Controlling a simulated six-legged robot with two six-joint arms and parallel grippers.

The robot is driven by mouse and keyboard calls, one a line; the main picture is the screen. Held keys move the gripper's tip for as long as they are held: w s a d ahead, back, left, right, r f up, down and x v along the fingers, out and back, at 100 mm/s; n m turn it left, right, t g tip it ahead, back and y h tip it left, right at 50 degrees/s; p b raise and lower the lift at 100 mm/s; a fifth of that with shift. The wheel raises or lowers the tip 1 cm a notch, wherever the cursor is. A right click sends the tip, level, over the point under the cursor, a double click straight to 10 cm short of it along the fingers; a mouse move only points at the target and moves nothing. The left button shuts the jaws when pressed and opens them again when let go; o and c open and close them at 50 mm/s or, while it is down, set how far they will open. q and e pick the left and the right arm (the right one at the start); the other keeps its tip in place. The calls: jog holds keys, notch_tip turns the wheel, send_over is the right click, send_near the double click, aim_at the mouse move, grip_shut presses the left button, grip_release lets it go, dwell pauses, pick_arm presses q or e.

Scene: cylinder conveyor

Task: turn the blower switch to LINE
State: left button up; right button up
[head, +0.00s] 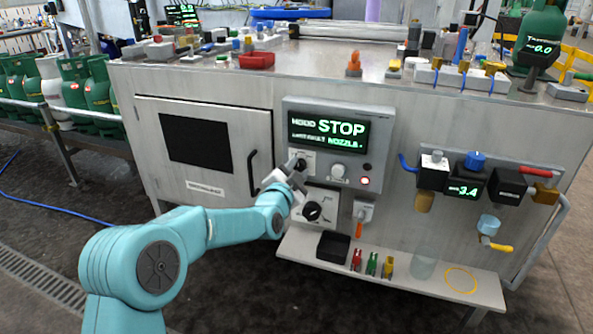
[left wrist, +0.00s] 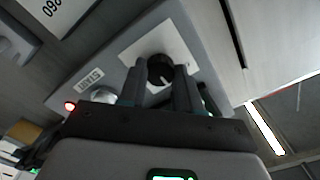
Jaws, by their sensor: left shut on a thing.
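The grey control panel (head: 338,140) on the front of the steel cabinet has a green-lit display (head: 329,131) reading "STOP". Below the display at left is a small black rotary knob, the switch, on a white plate; its label is too small to read. My left gripper (head: 296,169) is at this switch and partly covers it. In the left wrist view the black switch knob (left wrist: 160,68) sits between the two fingers of my left gripper (left wrist: 160,85), which are shut on it. My right gripper is not in view.
A silver START button (head: 338,171) and a red lamp (head: 365,181) are right of the switch. A larger black knob (head: 312,211) is just below. A shelf (head: 455,281) with small clips juts out under the panel. A door handle (head: 252,172) is at left.

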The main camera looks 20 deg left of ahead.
pick_arm(q)
jog(key=o, duration=1.1)
jog(key=shift+c, duration=0.2)
jog(key=s+p, duration=0.2)
jog(key=s, duration=1.4)
jog(key=shift+s+a, duration=0.15)
jog(key=shift+a, duration=0.15)
